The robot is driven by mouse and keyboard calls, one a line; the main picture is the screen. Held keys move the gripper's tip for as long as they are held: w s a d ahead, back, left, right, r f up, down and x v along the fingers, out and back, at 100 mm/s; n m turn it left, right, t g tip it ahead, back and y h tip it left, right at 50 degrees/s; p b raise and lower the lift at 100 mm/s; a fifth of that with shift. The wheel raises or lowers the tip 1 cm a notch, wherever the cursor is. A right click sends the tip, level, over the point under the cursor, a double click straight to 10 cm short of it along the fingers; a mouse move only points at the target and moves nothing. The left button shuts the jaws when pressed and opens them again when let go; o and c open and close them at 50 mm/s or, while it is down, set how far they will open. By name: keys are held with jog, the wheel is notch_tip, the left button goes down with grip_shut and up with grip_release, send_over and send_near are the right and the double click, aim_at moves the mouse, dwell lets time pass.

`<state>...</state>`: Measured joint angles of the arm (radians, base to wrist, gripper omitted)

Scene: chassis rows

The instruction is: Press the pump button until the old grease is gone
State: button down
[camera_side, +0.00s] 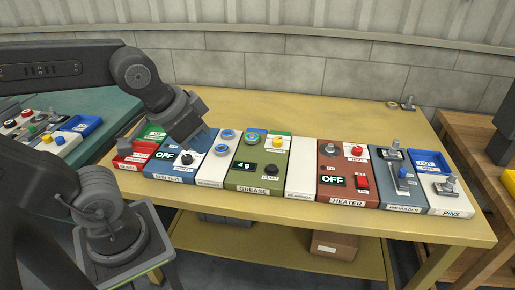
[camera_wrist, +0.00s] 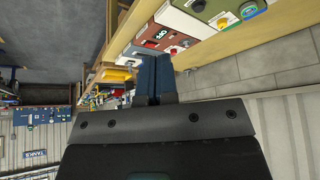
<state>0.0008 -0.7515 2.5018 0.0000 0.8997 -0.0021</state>
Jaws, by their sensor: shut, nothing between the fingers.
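The green GREASE panel (camera_side: 240,175) stands in the middle of the row on the yellow bench. It carries a small dark display (camera_side: 244,168), which seems to read 4 and a second mark I cannot make out. A black round button (camera_side: 271,170) sits at its lower right, and a yellow button (camera_side: 277,142) at its upper right. Their small labels are too blurred to tell which is the pump. My gripper (camera_side: 200,138) is shut and empty, above and left of the GREASE panel, touching nothing visible. Its blue fingers show in the wrist view (camera_wrist: 154,77).
To the right stand a blank white panel (camera_side: 301,168), the HEATER (camera_side: 333,200) reading OFF, and blue and white panels with upright knobs.

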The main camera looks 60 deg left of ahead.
dwell(0.3)
jog(key=m+g, duration=0.6)
jog(key=m, duration=0.3)
send_over(272, 167)
notch_tip(272, 167, down, 10)
jog(key=f, duration=0.1)
jog(key=shift+r, duration=0.25)
jog(key=shift+f, duration=0.1)
notch_tip(272, 167, down, 14)
jog(key=shift+r, duration=0.1)
